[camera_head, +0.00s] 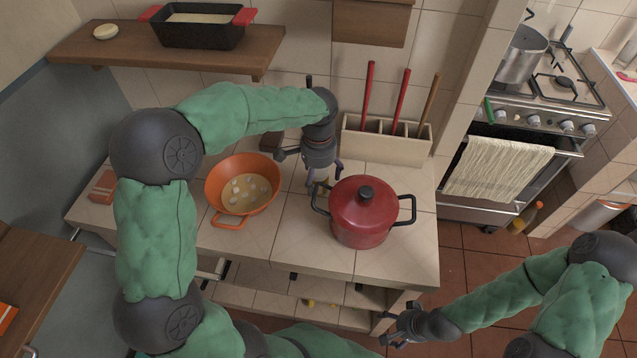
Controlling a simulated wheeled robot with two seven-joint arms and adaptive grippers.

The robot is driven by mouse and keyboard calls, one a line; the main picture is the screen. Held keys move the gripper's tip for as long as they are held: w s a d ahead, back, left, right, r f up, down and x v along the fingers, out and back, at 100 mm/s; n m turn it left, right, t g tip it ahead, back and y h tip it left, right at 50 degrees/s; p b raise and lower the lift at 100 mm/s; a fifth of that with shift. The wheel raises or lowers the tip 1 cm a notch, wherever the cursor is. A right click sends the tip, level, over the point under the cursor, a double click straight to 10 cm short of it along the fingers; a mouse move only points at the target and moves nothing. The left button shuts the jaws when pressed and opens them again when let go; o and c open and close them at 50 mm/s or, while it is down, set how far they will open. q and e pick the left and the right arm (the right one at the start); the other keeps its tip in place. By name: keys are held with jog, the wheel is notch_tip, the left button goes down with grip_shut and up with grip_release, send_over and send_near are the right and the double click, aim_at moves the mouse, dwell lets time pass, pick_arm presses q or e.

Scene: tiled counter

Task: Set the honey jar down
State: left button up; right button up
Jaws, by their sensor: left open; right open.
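My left gripper (322,176) points down over the tiled counter (222,238), just behind and left of the red lidded pot (358,222). Its fingers are open. A small yellowish thing (321,181) shows between the fingertips, close to the counter and beside the pot's left handle. It may be the honey jar, but it is mostly hidden by the fingers and too small to tell; I cannot tell whether the fingers touch it. My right gripper (392,327) is open and empty, low in front of the counter at the right.
An orange pan (224,202) with pale pieces in liquid stands left of the pot. A utensil rack (408,143) stands at the back. A wooden shelf (230,55) holds a dark baking dish (198,37). The stove (553,125) is at right. The counter's front right is clear.

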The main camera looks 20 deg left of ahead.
pick_arm(q)
jog(key=shift+f, duration=0.45)
jog(key=shift+r, duration=0.1)
jog(key=c, duration=1.5)
